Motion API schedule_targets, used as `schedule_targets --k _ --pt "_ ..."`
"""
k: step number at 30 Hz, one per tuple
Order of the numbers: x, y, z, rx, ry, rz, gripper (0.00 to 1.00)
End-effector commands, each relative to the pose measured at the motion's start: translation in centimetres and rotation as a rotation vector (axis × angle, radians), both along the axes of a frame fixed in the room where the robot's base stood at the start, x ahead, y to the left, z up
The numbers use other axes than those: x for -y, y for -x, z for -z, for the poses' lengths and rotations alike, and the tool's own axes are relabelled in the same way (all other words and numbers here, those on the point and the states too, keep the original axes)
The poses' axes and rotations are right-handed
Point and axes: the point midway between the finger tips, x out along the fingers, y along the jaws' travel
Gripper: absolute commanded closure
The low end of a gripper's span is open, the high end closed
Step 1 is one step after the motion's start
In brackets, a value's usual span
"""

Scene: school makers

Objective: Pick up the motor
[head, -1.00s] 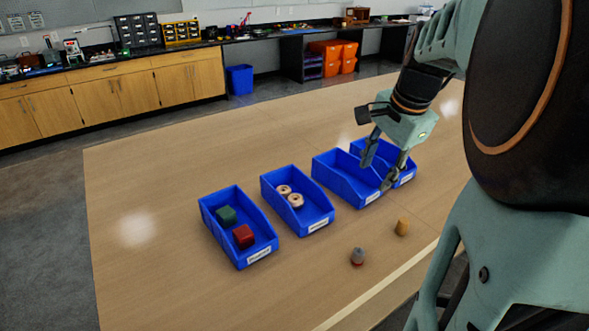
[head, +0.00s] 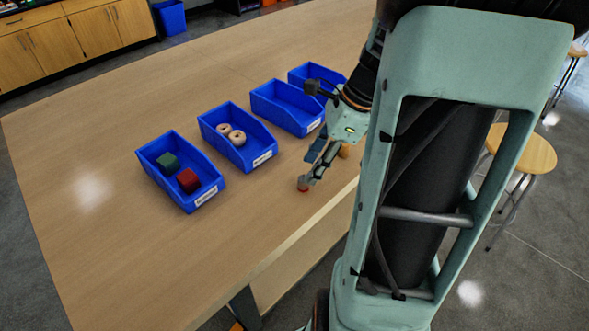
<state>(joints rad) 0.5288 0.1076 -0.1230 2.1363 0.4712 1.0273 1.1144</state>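A small grey piece with a red base (head: 303,187), which may be the motor, stands on the table near its front edge. My gripper (head: 310,170) is low over the table, just right of and above this piece in the head view. Its two fingers show apart, with nothing seen between them. The near fingertip overlaps the grey top of the piece; I cannot tell whether they touch. A tan cylinder (head: 345,152) is partly hidden behind my gripper and arm.
Blue bins stand in a row on the table (head: 110,130). One bin (head: 168,193) holds a green and a red block; another (head: 210,140) holds two ring-shaped pieces. The third bin (head: 268,108) looks empty. A stool (head: 525,150) stands at the right.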

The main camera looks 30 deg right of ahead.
Motion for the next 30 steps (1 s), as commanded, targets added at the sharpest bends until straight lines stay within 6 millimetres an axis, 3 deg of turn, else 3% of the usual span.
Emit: schedule_targets --k 12,20,30 --pt "-1.6 -0.9 4.7 -0.001 -0.001 -0.002 0.6" --pt "-1.7 -1.1 4.9 0.001 0.002 -0.001 0.6" --pt "-1.7 -1.0 4.9 0.002 0.001 -0.001 0.96"
